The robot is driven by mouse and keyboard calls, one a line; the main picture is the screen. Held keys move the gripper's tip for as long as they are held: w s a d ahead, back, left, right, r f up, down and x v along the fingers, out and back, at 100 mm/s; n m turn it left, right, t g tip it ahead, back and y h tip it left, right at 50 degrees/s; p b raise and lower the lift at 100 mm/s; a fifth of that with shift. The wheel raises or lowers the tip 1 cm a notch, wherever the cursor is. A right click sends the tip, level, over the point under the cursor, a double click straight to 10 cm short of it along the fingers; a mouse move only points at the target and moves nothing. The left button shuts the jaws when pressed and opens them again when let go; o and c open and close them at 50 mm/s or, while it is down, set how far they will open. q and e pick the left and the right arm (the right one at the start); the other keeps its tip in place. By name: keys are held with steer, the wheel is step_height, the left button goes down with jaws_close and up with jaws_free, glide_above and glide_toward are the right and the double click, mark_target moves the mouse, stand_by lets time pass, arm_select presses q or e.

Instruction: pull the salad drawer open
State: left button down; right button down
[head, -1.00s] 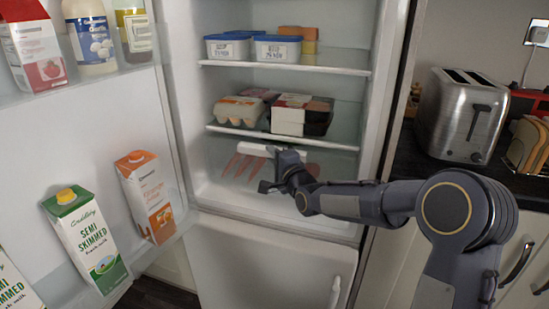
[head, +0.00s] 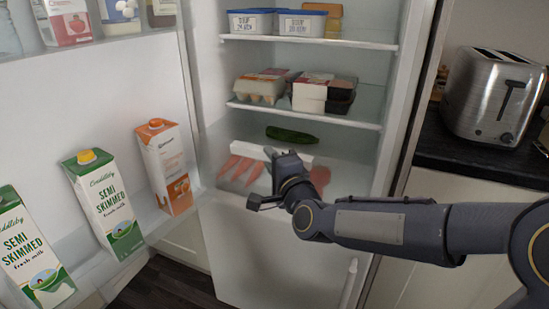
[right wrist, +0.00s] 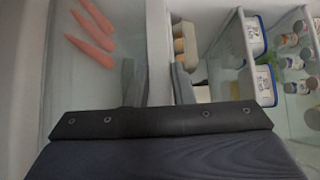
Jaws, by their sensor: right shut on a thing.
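The salad drawer (head: 247,150) is the clear bin with a white top bar at the bottom of the fridge. It stands partly pulled out. Orange carrots (head: 243,169) show through its clear front, and a green cucumber (head: 291,135) shows behind the bar. My right gripper (head: 270,178) is at the drawer's front, shut on its white bar. In the right wrist view the bar (right wrist: 157,55) lies between the two fingers, with carrots (right wrist: 92,35) to the left. My left gripper is not in view.
The fridge door at left stands open, holding milk cartons (head: 103,205) and a juice carton (head: 166,168). Shelves above the drawer hold an egg box (head: 260,88) and blue-lidded tubs (head: 302,23). A toaster (head: 492,95) stands on the dark counter at right.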

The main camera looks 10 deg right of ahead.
steer(key=shift+f, duration=0.4)
steer(key=c, duration=1.3)
jaws_free()
steer(key=shift+r, duration=0.15)
steer(key=s, duration=0.2)
steer(key=s+d, duration=0.1)
steer(key=s, duration=0.4)
steer(key=shift+s+d, duration=0.25)
steer(key=shift+s, duration=0.05)
steer(key=shift+s+d, duration=0.1)
